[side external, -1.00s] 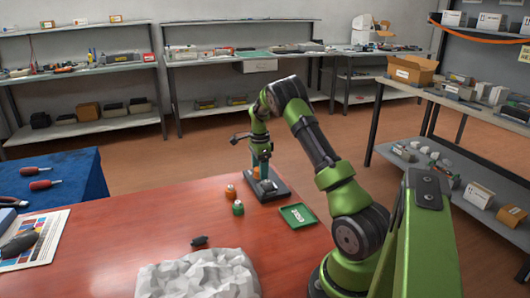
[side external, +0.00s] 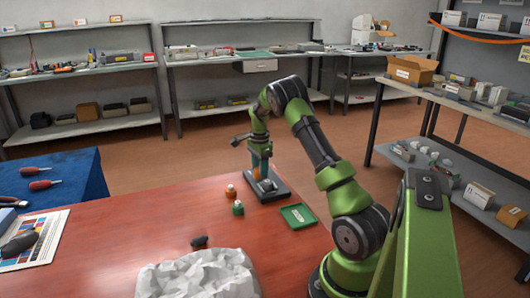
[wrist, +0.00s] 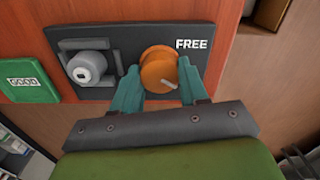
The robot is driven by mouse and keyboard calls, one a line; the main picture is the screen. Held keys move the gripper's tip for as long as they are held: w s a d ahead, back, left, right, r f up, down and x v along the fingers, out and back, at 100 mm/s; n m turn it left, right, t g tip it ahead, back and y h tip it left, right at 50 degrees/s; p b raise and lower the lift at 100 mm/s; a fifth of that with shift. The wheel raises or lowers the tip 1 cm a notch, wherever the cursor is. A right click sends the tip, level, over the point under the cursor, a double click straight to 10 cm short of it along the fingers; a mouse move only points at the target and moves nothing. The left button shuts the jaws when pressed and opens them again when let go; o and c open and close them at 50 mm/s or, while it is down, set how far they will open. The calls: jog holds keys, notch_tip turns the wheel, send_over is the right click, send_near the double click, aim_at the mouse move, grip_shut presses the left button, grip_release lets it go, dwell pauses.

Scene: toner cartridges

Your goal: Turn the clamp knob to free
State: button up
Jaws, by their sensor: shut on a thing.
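The orange clamp knob (wrist: 158,68) sits on a dark base plate (wrist: 118,40) in the wrist view. A short white pointer line on the knob points to the lower right, while the white word FREE (wrist: 191,44) is printed at its upper right. My gripper (wrist: 160,74) has its teal fingers on either side of the knob, shut on it. Left of the knob, a grey clamp holds a pale round part (wrist: 88,68). In the side view, my gripper (side external: 261,166) reaches down to the base plate (side external: 275,193), hiding most of the knob.
A green tray (wrist: 28,82) marked GOOD lies beside the plate, also in the side view (side external: 298,216). An orange-topped (side external: 230,192) and a green (side external: 238,208) small container stand nearby. A dark object (side external: 199,241) and crumpled grey mass (side external: 200,272) lie in front. The red table's middle is clear.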

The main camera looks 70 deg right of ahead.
jog(key=n, duration=0.4)
jog(key=shift+n, duration=0.3)
jog(key=n, duration=0.3)
jog(key=shift+r+n, duration=0.1)
jog(key=shift+n, duration=0.2)
jog(key=n, duration=0.4)
jog(key=shift+n, duration=1.8)
jog(key=o, duration=1.1)
jog(key=shift+c, duration=0.2)
